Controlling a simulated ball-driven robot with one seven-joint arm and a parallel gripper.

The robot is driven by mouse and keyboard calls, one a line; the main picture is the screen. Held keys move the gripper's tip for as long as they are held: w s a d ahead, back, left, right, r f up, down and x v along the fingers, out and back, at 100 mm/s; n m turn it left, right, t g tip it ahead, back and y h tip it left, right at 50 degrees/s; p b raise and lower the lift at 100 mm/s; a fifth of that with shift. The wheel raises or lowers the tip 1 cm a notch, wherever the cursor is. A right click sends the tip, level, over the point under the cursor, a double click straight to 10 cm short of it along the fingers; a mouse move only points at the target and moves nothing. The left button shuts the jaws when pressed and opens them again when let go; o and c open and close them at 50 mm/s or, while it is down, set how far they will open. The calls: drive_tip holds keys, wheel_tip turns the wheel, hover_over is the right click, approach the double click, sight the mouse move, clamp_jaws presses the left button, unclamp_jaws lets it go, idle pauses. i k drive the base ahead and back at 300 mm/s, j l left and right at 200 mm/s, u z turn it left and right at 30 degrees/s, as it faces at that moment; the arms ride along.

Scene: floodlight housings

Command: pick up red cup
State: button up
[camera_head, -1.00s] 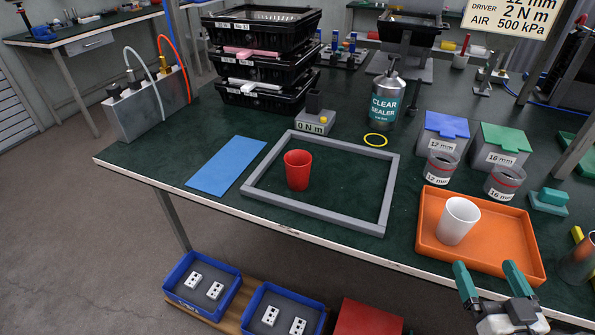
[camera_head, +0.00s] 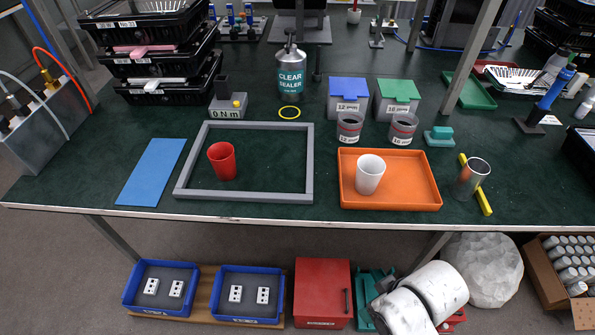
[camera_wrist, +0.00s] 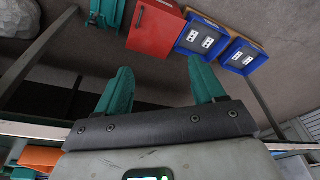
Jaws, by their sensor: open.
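The red cup (camera_head: 222,162) stands upright on the green bench top, inside a flat grey rectangular frame (camera_head: 308,160), towards its left side. It is not in the wrist view. My gripper (camera_wrist: 162,88) shows in the wrist view with two teal fingers spread wide and nothing between them. It is beyond the bench's front edge, apart from the cup, with the lower shelf items in view past the fingers. In the head view I cannot make out the fingertips.
An orange tray (camera_head: 420,197) holds a white cup (camera_head: 370,174) right of the frame. A blue mat (camera_head: 151,172) lies to its left. A clear sealer can (camera_head: 291,75) and black stacked trays (camera_head: 160,50) stand behind. Below are a red box (camera_head: 322,293) and blue bins (camera_head: 160,287).

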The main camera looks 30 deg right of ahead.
sight(221, 155)
drive_tip(key=i+j, duration=0.15)
drive_tip(key=j, duration=0.2)
drive_tip(key=i+j, duration=0.15)
drive_tip(key=j, duration=0.2)
drive_tip(key=i+j, duration=0.2)
drive_tip(key=j, duration=0.15)
drive_tip(key=i+j, duration=0.15)
drive_tip(key=j, duration=0.2)
drive_tip(key=i+j, duration=0.15)
drive_tip(key=j, duration=0.2)
drive_tip(key=l+z, duration=0.05)
